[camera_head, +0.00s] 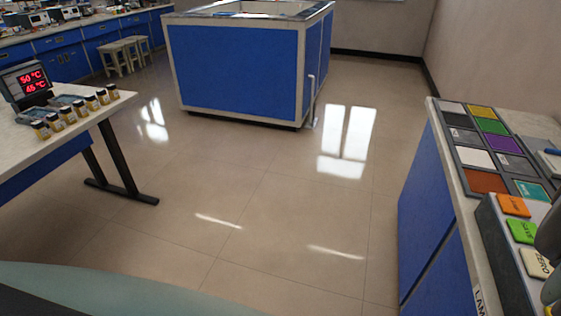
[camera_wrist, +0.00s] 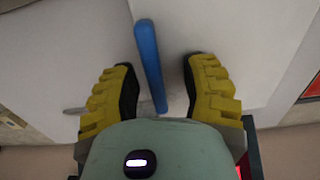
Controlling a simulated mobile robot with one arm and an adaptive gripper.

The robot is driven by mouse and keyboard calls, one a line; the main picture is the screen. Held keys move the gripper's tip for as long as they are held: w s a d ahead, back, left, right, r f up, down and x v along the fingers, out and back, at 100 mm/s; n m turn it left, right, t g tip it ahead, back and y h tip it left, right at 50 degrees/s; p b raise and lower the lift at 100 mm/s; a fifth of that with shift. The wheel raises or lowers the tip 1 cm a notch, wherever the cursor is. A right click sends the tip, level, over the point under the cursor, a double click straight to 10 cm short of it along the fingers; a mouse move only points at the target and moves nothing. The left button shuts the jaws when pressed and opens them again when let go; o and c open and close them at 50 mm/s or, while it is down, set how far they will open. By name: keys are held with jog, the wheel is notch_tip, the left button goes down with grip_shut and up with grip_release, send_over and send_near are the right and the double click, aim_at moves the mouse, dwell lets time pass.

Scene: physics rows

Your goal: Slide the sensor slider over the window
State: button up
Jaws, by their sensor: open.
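In the wrist view my gripper (camera_wrist: 158,80) is open, its two yellow and black fingers standing apart. A long blue bar (camera_wrist: 148,55) runs between the fingers over a pale grey-white surface (camera_wrist: 215,25). A gap shows on each side of the bar, wider on the right; I see no finger clearly touching it. I cannot tell for sure whether this bar is the sensor slider. No window can be clearly made out. In the head view a blue-topped piece (camera_head: 553,152) shows at the right edge, only partly in frame.
The right bench (camera_head: 448,170) carries coloured tiles (camera_head: 495,125) and a panel with orange, green and cream buttons (camera_head: 520,231). A left table (camera_head: 90,115) holds several small jars and a red temperature display (camera_head: 33,82). A blue cabinet (camera_head: 240,68) stands behind. The floor between is clear.

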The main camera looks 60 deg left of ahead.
notch_tip(320, 180, up, 12)
dwell(0.6)
